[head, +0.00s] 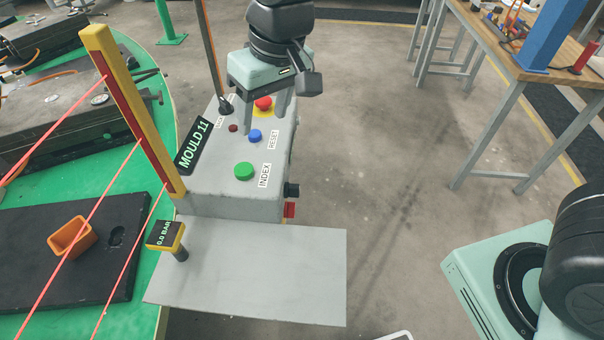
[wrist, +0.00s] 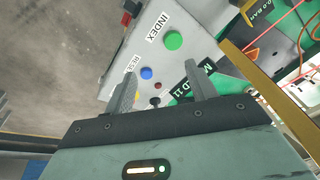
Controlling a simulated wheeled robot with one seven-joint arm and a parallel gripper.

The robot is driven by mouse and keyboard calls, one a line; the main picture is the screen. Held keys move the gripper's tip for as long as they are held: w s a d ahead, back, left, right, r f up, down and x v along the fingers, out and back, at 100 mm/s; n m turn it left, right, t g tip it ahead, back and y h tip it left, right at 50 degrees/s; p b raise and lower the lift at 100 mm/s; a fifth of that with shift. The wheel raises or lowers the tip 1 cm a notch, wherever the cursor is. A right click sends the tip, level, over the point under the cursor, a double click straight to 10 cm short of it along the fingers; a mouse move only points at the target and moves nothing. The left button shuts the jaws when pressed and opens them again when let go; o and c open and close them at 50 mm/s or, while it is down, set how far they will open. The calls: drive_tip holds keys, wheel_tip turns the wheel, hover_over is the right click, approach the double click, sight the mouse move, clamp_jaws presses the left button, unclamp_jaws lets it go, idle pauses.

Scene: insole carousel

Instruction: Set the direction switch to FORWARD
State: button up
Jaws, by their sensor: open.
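The grey control box (head: 215,185) shows a green button (head: 244,171) labelled INDEX, a blue button (head: 255,136) labelled RESET, a small dark red button (head: 233,128) and a red mushroom button (head: 264,103) on yellow. A black knob (head: 291,190) sticks out of its right side, above a red part (head: 289,210). No FORWARD marking is readable, so I cannot tell for certain which control is the direction switch. My gripper (head: 265,117) is open and empty above the far part of the box top. The wrist view shows its fingers (wrist: 158,82) apart, with the blue button (wrist: 146,73) between them.
A yellow post (head: 125,95) with red strands and the green carousel table (head: 165,120) stand left. A grey plate (head: 250,270) and a gauge reading 0.0 BAR (head: 165,235) are in front. The floor right of the box is clear up to a workbench (head: 520,70).

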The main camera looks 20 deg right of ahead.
drive_tip(key=s+d+f+n+g+b, duration=0.1)
drive_tip(key=s+d+f+b, duration=0.2)
drive_tip(key=s, duration=0.6)
drive_tip(key=shift+d+f+h+b, duration=0.3)
drive_tip(key=shift+d+f, duration=0.05)
drive_tip(key=shift+f, duration=0.35)
drive_tip(key=shift+s, duration=0.1)
